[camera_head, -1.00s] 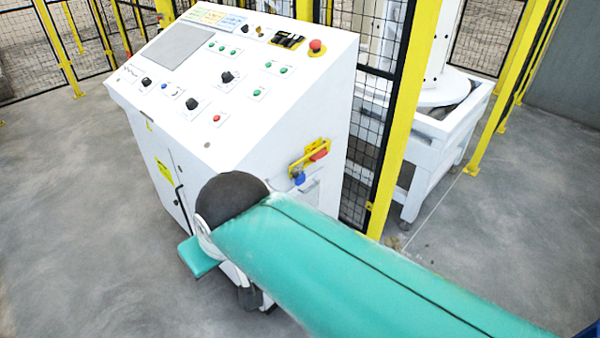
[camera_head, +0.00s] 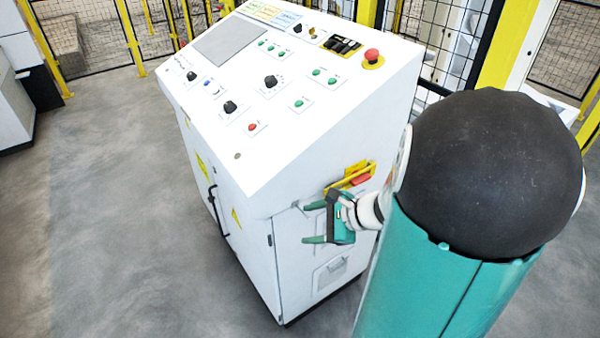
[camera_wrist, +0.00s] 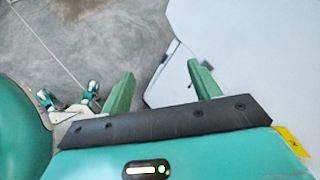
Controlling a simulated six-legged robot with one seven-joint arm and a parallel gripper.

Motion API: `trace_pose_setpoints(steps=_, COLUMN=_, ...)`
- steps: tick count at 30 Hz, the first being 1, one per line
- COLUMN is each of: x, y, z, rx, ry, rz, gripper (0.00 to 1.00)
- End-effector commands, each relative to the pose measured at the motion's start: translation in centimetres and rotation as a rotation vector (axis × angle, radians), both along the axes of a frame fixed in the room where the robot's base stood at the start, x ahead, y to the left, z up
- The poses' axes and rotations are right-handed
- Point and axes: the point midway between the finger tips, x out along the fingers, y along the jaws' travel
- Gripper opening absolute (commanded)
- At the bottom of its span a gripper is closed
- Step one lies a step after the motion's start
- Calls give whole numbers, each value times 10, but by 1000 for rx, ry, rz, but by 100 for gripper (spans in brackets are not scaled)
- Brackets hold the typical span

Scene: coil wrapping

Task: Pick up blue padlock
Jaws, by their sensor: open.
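The blue padlock is not visible now; earlier it hung by the yellow holder (camera_head: 352,176) on the right side of the white control cabinet (camera_head: 290,195). My gripper (camera_head: 306,224) is in front of that side, just below the holder, and covers the padlock's spot. Its two green fingers point left and are spread apart. In the wrist view the gripper (camera_wrist: 161,70) is open with nothing between the fingers; the cabinet's pale panel (camera_wrist: 240,50) lies beyond. No padlock shows there.
A red item (camera_head: 361,181) sits at the holder. The cabinet's sloped top carries buttons, knobs and a red emergency stop (camera_head: 372,55). Yellow-framed mesh fencing (camera_head: 100,35) stands behind. Open grey floor (camera_head: 110,220) lies to the left. My arm covers much of the right.

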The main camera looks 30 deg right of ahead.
Motion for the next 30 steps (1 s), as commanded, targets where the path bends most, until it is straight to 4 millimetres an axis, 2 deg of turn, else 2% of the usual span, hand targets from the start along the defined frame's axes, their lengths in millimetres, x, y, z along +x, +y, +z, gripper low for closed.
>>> trace_pose_setpoints(steps=1, x=-3, y=-25, z=-12, rx=95, ry=1, rz=-138, gripper=62)
trace_pose_setpoints(steps=6, x=-19, y=-98, z=-41, rx=358, ry=-33, rz=-549, gripper=62)
trace_pose_setpoints(steps=9, x=-32, y=-128, z=-55, rx=458, ry=-57, rz=-715, gripper=62)
trace_pose_setpoints(steps=11, x=-38, y=-140, z=-60, rx=496, ry=-69, rz=-778, gripper=62)
trace_pose_setpoints(steps=14, x=-40, y=-149, z=-65, rx=527, ry=-78, rz=-830, gripper=62)
trace_pose_setpoints(steps=16, x=-34, y=-151, z=-69, rx=531, ry=-80, rz=-838, gripper=62)
trace_pose_setpoints(steps=24, x=16, y=-150, z=-88, rx=531, ry=-79, rz=-832, gripper=62)
trace_pose_setpoints(steps=30, x=38, y=-151, z=-96, rx=528, ry=-80, rz=-833, gripper=62)
